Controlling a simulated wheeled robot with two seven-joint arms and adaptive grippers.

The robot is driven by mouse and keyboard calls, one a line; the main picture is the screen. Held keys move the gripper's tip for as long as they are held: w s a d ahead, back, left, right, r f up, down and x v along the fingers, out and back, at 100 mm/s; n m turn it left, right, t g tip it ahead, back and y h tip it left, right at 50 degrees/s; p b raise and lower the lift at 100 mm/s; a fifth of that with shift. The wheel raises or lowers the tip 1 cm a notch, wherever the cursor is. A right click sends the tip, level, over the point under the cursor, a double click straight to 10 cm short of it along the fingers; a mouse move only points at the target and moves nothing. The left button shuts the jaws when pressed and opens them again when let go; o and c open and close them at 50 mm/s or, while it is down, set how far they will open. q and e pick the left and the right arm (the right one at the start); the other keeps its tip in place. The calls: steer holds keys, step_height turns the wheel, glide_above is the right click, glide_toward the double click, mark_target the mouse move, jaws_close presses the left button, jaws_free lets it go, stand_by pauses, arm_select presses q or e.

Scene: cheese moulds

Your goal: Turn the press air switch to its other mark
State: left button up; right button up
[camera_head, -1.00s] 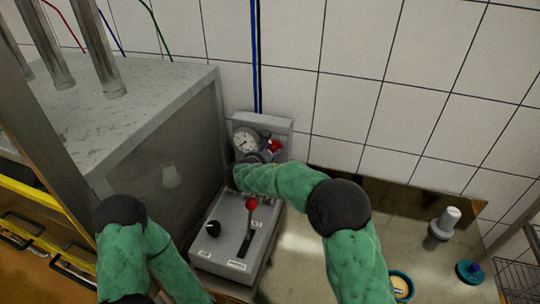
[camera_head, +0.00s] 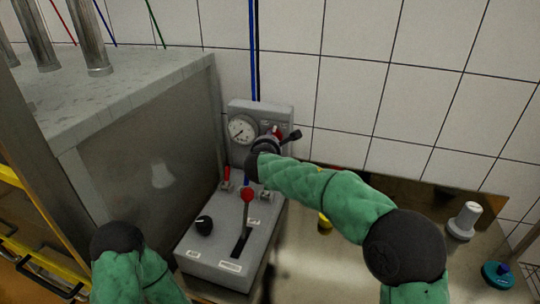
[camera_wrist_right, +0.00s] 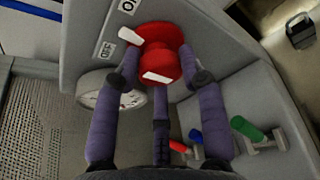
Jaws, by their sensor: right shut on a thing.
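The press air switch is a red knob (camera_wrist_right: 158,58) with white marks, on a grey wall box (camera_head: 239,110) beside a round gauge (camera_head: 242,129). In the head view, only a little of the red knob (camera_head: 277,131) shows past my right gripper (camera_head: 280,138). In the right wrist view, the purple-grey fingers of my right gripper (camera_wrist_right: 158,75) are closed around the knob. Small labels (camera_wrist_right: 106,50) sit on the plate near it, too small to read surely. My left arm shows at lower left, but its gripper is out of view.
A steel cabinet (camera_head: 140,160) stands left. A white-grey bottle (camera_head: 464,220) and a teal round item (camera_head: 497,274) lie right on the bench.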

steer(key=m+t+y+b, duration=0.1)
steer(key=m+b, duration=0.1)
steer(key=f+m+t+y+b, duration=0.1)
steer(key=m+b, duration=0.2)
steer(key=shift+s+f+m, duration=0.1)
steer(key=shift+f+m, duration=0.1)
steer(key=shift+m, duration=0.1)
steer(key=shift+a+y, duration=0.1)
steer(key=shift+y, duration=0.2)
stand_by(0.4)
steer(key=o, duration=1.1)
steer(key=shift+r, duration=0.1)
steer(key=shift+o, duration=0.2)
steer(key=shift+r, duration=0.1)
steer(key=shift+r, duration=0.15)
